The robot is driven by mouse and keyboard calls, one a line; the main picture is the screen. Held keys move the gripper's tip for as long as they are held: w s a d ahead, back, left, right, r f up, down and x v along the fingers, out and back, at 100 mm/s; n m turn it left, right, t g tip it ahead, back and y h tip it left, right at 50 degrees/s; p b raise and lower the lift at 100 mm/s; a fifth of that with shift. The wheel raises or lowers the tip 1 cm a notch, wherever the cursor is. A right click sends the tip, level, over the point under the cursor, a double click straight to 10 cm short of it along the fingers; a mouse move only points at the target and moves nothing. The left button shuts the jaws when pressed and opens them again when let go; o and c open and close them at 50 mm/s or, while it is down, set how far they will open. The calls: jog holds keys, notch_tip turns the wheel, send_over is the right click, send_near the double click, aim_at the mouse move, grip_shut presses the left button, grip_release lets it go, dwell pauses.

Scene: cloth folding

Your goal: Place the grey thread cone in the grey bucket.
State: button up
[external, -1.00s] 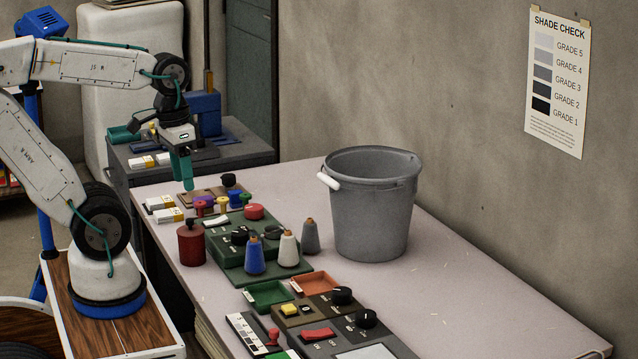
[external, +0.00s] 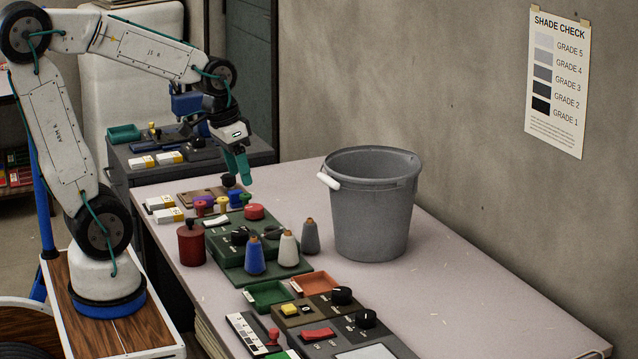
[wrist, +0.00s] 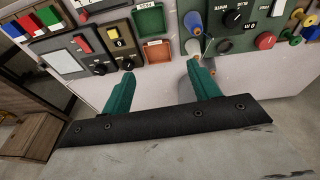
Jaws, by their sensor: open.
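The grey thread cone (external: 310,239) stands upright on the table in the external view, right of a white cone (external: 289,249) and a blue cone (external: 254,256). The grey bucket (external: 370,215) stands upright behind and right of it, with a white grip on its handle. My gripper (external: 241,172) is open and empty, above and left of the cones and left of the bucket. In the wrist view my gripper's teal fingers (wrist: 161,73) are apart.
A green panel (external: 236,275) with knobs lies left of the grey cone. A red canister (external: 191,243), small spools and an orange tray (external: 314,284) are nearby. Control boxes (external: 335,315) fill the front. The table right of the bucket is clear.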

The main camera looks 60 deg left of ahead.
jog(key=w+a+f+n+t, duration=0.1)
jog(key=w+a+f, duration=0.25)
jog(key=w, duration=0.35)
jog(key=w+a+f, duration=0.3)
jog(key=w+f, duration=0.2)
jog(key=w, duration=0.2)
jog(key=t+y, duration=0.1)
send_near(309, 219)
jog(key=shift+n, duration=0.4)
jog(key=x, duration=0.5)
jog(key=shift+s+f, duration=0.1)
jog(key=shift+s, duration=0.05)
jog(key=shift+x, duration=4)
jog(key=shift+a, duration=0.1)
jog(key=c, duration=1.2)
